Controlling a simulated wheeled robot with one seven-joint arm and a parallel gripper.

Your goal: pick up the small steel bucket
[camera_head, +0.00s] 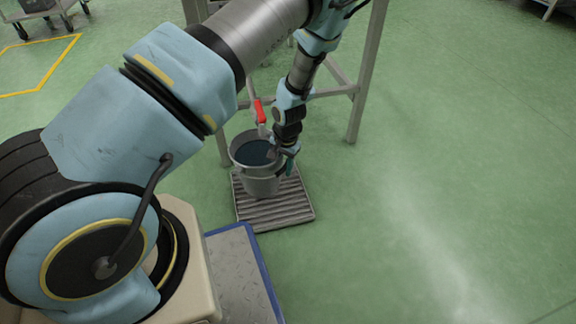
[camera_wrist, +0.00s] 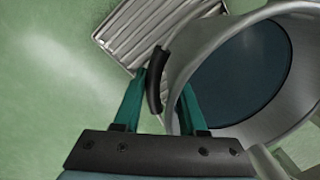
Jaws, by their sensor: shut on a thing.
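The small steel bucket (camera_head: 261,187) stands on a ribbed grey grate, with a dark blue, flat-looking surface inside it. My gripper (camera_head: 286,168) is at the right side of its rim and reaches down from above. In the wrist view the bucket (camera_wrist: 205,52) fills the right side. The two green fingers of my gripper (camera_wrist: 163,92) are on either side of the bucket's near edge, with a black curved grip (camera_wrist: 154,80) between them. My gripper is shut on the bucket at this edge; the exact contact is partly hidden.
The ribbed grate (camera_head: 275,213) lies on the green floor and also shows in the wrist view (camera_wrist: 140,32). A red-handled valve (camera_head: 260,111) is just above the bucket. A steel frame's legs (camera_head: 367,75) stand close behind. The floor to the right is clear.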

